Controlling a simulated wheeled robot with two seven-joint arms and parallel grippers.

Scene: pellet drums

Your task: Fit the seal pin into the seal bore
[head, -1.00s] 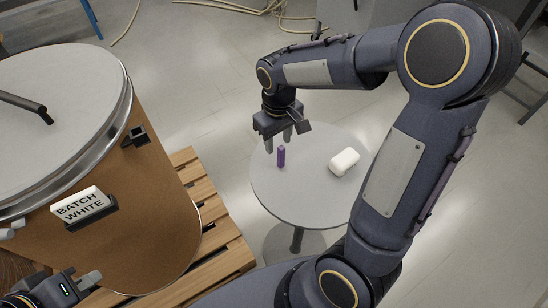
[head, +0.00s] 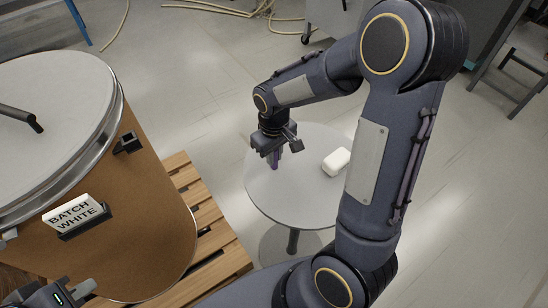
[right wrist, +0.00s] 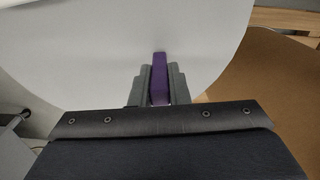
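The purple seal pin (head: 274,162) stands on the small round table. My right gripper (head: 275,158) has come down over it, fingers pointing down. In the right wrist view the pin (right wrist: 159,78) sits between the two fingers (right wrist: 160,88), with no clear gap on either side, so the gripper looks shut on it. A black bracket (head: 129,142) is fixed to the brown drum's upper side; I cannot make out a bore in it. My left gripper (head: 82,288) is at the lower left in front of the drum, partly cut off; its opening cannot be judged.
The brown drum (head: 150,215) with a grey lid (head: 60,110) stands on a wooden pallet (head: 215,235). It carries a "BATCH WHITE" label (head: 74,212). A white block (head: 337,161) lies on the round table (head: 290,205), right of the pin. Hoses lie on the floor behind.

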